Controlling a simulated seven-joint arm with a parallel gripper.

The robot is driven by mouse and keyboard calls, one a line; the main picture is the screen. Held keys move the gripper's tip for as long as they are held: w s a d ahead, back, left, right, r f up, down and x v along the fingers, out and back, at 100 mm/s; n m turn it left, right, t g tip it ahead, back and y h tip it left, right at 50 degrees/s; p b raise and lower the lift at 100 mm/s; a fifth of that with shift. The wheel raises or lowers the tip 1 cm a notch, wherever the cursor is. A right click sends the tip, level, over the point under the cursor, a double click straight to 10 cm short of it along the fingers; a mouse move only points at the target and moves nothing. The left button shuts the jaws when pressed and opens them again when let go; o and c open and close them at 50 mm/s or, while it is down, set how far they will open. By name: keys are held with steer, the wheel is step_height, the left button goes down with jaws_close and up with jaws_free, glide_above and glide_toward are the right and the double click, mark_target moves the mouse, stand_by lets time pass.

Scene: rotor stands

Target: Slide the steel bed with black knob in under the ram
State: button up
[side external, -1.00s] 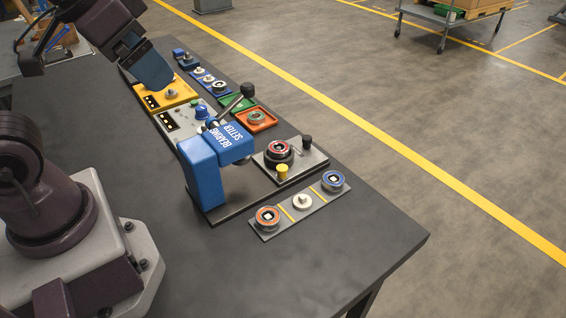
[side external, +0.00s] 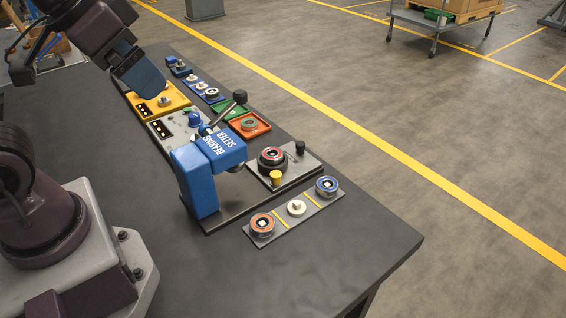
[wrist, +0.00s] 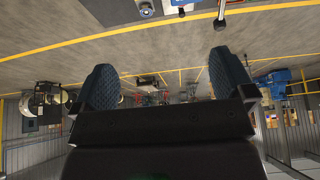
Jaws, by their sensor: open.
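The steel bed (side external: 298,168) lies on the bench beside the blue press marked "BEARING SETTER" (side external: 193,182), to the right of its head. Its black knob (side external: 300,147) stands at the far right corner. A dark round part with a red ring (side external: 271,157) sits on the bed, and a yellow knob (side external: 276,177) stands near its front edge. The ram (side external: 237,168) shows under the press head, with the bed out to its right. My gripper (side external: 138,85) is above the bench's far left, well away from the bed. Its two fingers are apart and empty in the wrist view (wrist: 165,78).
A lever with a black ball (side external: 240,97) rises behind the press. A grey strip (side external: 282,222) with round parts lies in front of the bed. Yellow (side external: 175,98), orange (side external: 262,133) and green trays lie behind. The bench's front right is clear.

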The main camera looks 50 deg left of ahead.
steer(key=shift+a+f, duration=0.1)
steer(key=shift+a, duration=0.05)
steer(key=c, duration=0.5)
steer(key=shift+w+a+f+g, duration=0.1)
steer(key=shift+w+f+g, duration=0.3)
steer(key=shift+f, duration=0.15)
steer(key=shift+w+a+f+g, duration=0.1)
steer(key=shift+w+f+g, duration=0.15)
steer(key=shift+f+g, duration=0.25)
steer(key=c, duration=0.4)
steer(key=m+g, duration=0.4)
steer(key=m, duration=2.9)
glide_above(301, 143)
step_height(301, 143, down, 17)
step_height(301, 143, down, 12)
steer(key=shift+s+f, duration=0.1)
steer(key=shift+f, duration=0.05)
